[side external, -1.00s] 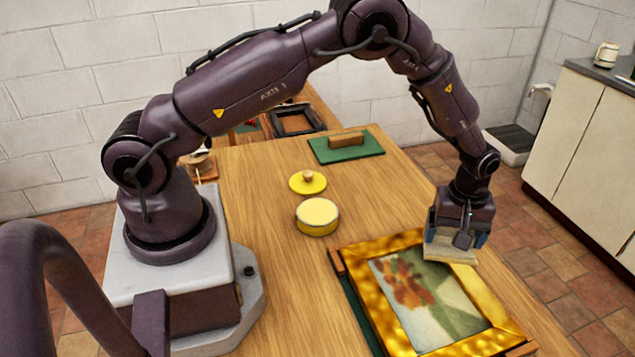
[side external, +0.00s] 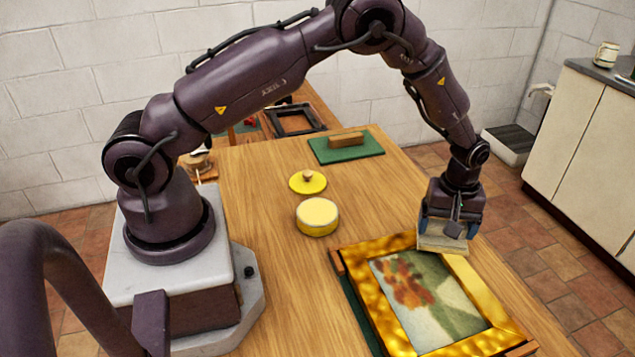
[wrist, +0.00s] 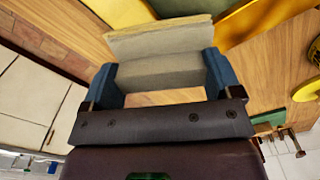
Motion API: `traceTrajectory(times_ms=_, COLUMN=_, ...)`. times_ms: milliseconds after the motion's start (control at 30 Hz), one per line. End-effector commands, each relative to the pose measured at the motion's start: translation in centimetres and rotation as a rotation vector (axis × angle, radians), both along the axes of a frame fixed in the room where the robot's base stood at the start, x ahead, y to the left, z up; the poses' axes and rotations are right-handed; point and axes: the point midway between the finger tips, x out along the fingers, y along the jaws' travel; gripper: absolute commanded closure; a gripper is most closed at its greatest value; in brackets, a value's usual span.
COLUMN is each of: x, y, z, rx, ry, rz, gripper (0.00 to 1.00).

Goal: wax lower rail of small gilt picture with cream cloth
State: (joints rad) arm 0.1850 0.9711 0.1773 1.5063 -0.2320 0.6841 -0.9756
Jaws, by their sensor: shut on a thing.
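The small gilt picture (side external: 378,302) lies face up on the table at the lower right of the side view, with a painting of flowers (side external: 405,280) inside its gold frame. My gripper (side external: 448,228) is over the picture's far end in that view. It is shut on the cream cloth (side external: 440,243), a pale, flat-faced pad. In the wrist view the cream cloth (wrist: 160,62) sits between two blue fingers, and part of the gilt frame (wrist: 262,22) shows beyond it. I cannot tell whether the cloth touches the frame.
An open round yellow tin (side external: 317,216) and its knobbed yellow lid (side external: 307,183) stand left of the picture. A brown block (side external: 346,140) rests on a green mat (side external: 328,153) farther back. Bare wood separates these.

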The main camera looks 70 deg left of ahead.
Motion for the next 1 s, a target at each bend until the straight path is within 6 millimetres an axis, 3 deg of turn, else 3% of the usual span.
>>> traceTrajectory(times_ms=633, x=0.0, y=1.1, z=0.0, rx=0.000, ry=0.000, rz=0.000, gripper=0.44)
traceTrajectory(times_ms=1000, x=0.0, y=-1.9, z=-0.1, rx=-0.001, ry=0.000, rz=-0.004, gripper=0.44)
